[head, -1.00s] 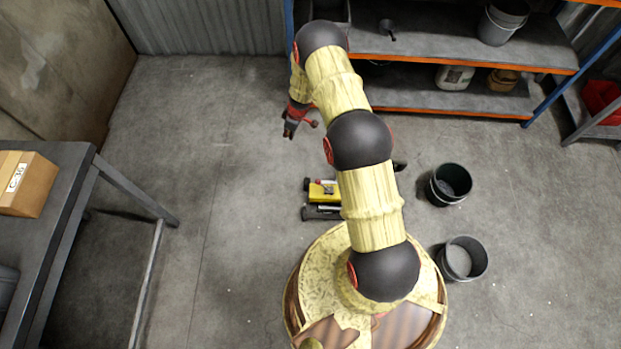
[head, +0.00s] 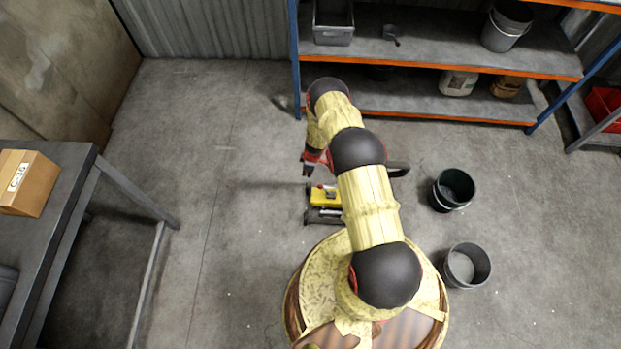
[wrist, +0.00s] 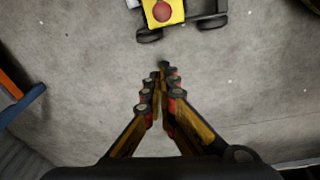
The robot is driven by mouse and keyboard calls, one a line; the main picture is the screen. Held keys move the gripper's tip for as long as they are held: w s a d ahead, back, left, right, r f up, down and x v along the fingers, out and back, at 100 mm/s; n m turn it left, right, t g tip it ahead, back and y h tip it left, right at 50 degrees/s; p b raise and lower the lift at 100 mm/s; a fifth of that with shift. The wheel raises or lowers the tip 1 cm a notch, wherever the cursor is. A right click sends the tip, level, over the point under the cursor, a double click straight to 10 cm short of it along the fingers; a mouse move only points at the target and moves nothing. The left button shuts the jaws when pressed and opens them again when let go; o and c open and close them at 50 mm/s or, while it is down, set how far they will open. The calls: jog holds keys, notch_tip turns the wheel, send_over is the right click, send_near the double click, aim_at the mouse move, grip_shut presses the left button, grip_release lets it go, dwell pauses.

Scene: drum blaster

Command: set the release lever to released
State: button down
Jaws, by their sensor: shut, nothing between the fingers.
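A low yellow and black machine (head: 325,195) with dark wheels stands on the floor, just in front of my round base and partly hidden by my arm. In the wrist view its yellow top (wrist: 176,18) is cut off by the upper edge. A red round knob (wrist: 162,11) shows on that yellow top. I cannot tell whether this knob is on the release lever, or how the lever is set. My gripper (wrist: 164,70) is shut and empty, with its fingertips apart from the machine in the picture. In the head view my gripper (head: 309,168) is close to the machine's far side.
Two dark buckets (head: 453,189) (head: 467,265) stand on the floor to the right. A shelf rack (head: 420,102) with bins and containers is at the back. A table (head: 62,190) with a cardboard box (head: 25,184) is at the left. The floor between table and machine is clear.

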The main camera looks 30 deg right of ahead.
notch_tip(320, 180, down, 9)
jog(key=s+d+b, duration=0.1)
jog(key=d+b, duration=0.1)
jog(key=b, duration=0.3)
jog(key=shift+s+r, duration=0.15)
jog(key=shift+s, duration=0.15)
